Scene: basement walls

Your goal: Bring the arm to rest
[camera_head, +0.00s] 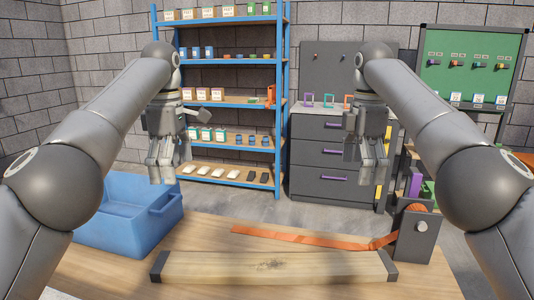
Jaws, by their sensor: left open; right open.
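My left gripper (162,172) hangs fingers down in the left half of the head view, above the back right part of a blue bin. It is open and nothing shows between its fingers. My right gripper (372,175) hangs fingers down right of centre, in front of the grey drawer cabinet in the picture. It is open and also looks empty. Both arms come in from the sides, bent at the elbow, with the grippers held above the table (220,280).
The blue bin (125,228) stands at the table's left. A wooden plank (270,267) with dark ends lies at the front. An orange strap (290,238) runs to a dark bracket (413,235) at the right. Behind are a blue shelf rack (283,60) and the drawer cabinet (315,155).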

